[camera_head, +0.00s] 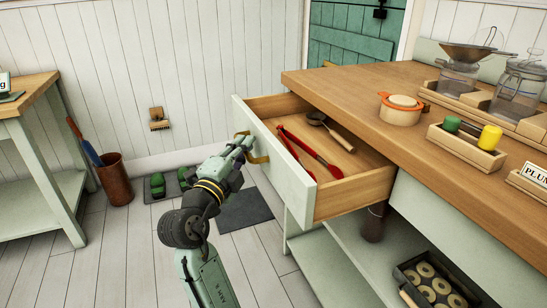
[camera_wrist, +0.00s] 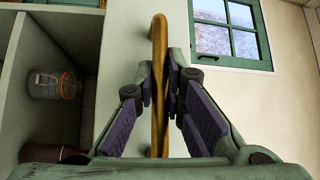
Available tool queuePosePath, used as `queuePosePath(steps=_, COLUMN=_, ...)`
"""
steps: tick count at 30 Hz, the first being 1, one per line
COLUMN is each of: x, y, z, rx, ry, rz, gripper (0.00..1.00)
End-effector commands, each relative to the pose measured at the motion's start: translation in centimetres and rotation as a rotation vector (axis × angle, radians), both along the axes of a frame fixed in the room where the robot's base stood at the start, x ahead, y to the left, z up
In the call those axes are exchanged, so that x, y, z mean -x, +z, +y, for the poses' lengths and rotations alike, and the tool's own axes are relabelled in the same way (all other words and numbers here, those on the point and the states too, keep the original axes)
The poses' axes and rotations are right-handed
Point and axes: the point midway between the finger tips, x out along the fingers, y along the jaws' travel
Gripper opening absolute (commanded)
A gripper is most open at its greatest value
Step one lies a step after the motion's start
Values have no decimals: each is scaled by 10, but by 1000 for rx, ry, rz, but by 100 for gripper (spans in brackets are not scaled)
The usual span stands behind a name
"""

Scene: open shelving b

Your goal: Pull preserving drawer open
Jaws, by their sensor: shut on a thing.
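The preserving drawer (camera_head: 282,168) is pulled out from under the wooden worktop, with its pale front facing left. Inside it lie red-handled tongs (camera_head: 312,155) and a dark spoon-like utensil with a wooden handle (camera_head: 330,129). My gripper (camera_head: 246,143) is at the drawer front, shut on its brass handle. In the wrist view the curved brass handle (camera_wrist: 158,85) runs between the dark finger pads of my gripper (camera_wrist: 165,92). The pale drawer front (camera_wrist: 124,65) is beside it. Part of the handle is hidden by my gripper in the head view.
The worktop (camera_head: 365,90) holds an orange-rimmed pot (camera_head: 400,112), jars and a small wooden box. An open shelf below carries a tray of rings (camera_head: 432,285). A side table (camera_head: 30,120) and a brown bin (camera_head: 115,180) stand left; floor between is mostly clear.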

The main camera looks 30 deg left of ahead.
Motion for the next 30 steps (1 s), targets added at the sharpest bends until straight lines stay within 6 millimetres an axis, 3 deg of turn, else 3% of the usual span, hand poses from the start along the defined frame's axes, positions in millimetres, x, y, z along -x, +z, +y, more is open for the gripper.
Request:
queuePosePath(steps=6, x=40, y=-4, z=32, rx=1, ry=2, rz=1, gripper=0)
queuePosePath(steps=12, x=63, y=-3, z=50, rx=1, ry=1, rz=2, gripper=0)
queuePosePath(steps=19, x=75, y=-1, z=59, rx=3, ry=-1, rz=3, gripper=0)
queuePosePath(steps=30, x=77, y=-1, z=60, rx=3, ry=0, rz=3, gripper=0)
